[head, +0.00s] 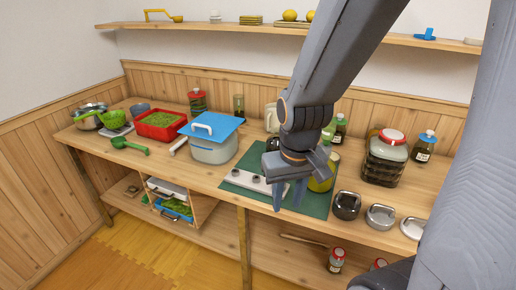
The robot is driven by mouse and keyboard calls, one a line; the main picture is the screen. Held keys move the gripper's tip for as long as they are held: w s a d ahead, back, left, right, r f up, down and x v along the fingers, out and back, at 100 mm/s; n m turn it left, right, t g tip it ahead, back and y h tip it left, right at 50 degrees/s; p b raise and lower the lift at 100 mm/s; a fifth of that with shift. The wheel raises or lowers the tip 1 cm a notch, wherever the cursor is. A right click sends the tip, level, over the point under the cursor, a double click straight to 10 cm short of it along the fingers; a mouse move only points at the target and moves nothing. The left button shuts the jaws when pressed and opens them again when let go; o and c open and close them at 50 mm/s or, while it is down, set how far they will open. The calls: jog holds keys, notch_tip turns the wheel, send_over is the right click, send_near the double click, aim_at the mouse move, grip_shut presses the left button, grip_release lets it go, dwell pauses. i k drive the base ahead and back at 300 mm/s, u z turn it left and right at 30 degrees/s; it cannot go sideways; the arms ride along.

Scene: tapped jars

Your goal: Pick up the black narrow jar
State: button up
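My gripper (288,201) hangs in the middle of the head view, fingers pointing down over the front of the green mat (237,178). Its two fingers are apart and nothing shows between them. A small black rounded thing (272,144) shows just behind my wrist, partly hidden; I cannot tell whether it is the black narrow jar. A dark bottle with a blue cap (423,149) stands at the right, well apart from my gripper. No other clearly black narrow jar shows; my arm covers part of the counter.
A white block with dark knobs (250,182) lies by my gripper, and a yellow-green jar (321,178) stands close right. A blue-lidded pot (212,150) is left. A shelf (220,28) runs above.

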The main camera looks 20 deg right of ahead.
aim_at(273, 143)
jog(key=u, duration=0.15)
jog(key=i, duration=0.85)
jog(key=z, duration=0.25)
